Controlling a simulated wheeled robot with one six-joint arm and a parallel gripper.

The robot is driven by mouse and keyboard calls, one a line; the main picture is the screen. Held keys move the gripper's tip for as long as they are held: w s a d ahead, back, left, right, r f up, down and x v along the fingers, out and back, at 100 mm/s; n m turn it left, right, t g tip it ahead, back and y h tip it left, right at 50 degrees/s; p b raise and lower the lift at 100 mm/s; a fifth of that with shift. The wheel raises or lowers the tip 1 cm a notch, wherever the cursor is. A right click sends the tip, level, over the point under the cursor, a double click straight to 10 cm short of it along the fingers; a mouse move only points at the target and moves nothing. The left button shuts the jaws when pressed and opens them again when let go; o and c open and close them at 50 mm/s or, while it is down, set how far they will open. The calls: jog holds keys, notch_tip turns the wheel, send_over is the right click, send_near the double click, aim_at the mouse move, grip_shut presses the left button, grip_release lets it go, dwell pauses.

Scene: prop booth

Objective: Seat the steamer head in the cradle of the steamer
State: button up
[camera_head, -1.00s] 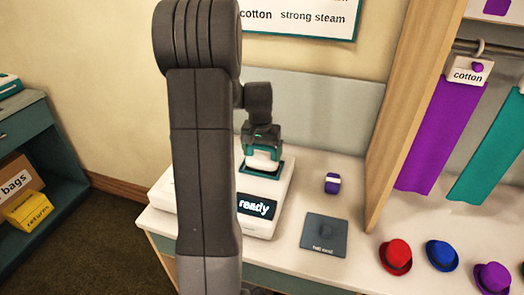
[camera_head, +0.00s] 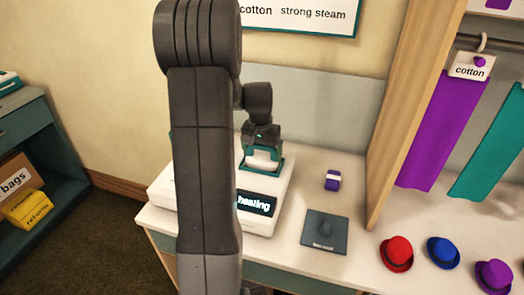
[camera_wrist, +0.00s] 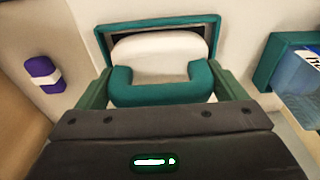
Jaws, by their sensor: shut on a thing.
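The steamer is a white unit (camera_head: 276,203) on the counter, with a dark display (camera_head: 257,204) reading "heating". Its cradle (camera_head: 279,171) is a teal rectangular frame on top, also in the wrist view (camera_wrist: 104,40). The steamer head (camera_wrist: 160,46) has a white body and a teal U-shaped handle; it shows small in the head view (camera_head: 262,163). My gripper (camera_wrist: 161,80) is shut on the handle, one finger at each side. The white body lies within the cradle's outline. How deep it sits is hidden.
A purple and white block (camera_head: 332,180) and a dark pad (camera_head: 324,233) lie right of the steamer. Hats, including a red one (camera_head: 397,254), stand farther right. A wooden post (camera_head: 408,110) and hanging purple cloth (camera_head: 437,135) rise behind them.

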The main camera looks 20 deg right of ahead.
dwell(0.3)
jog(key=o, duration=1.1)
jog(key=shift+o, duration=0.2)
jog(key=shift+r, duration=0.1)
notch_tip(320, 180, up, 14)
jog(key=s+a, duration=0.1)
jog(key=shift+s+f, duration=0.2)
jog(key=shift+f, duration=0.15)
jog(key=f, duration=0.4)
jog(key=w+f, duration=0.1)
jog(key=f, duration=0.4)
jog(key=d+f, duration=0.1)
jog(key=f, duration=0.3)
jog(key=shift+w+f, duration=0.2)
jog(key=shift+f, duration=0.1)
jog(key=shift+r, duration=0.35)
jog(key=shift+r+p, duration=0.15)
jog(key=shift+p, duration=0.15)
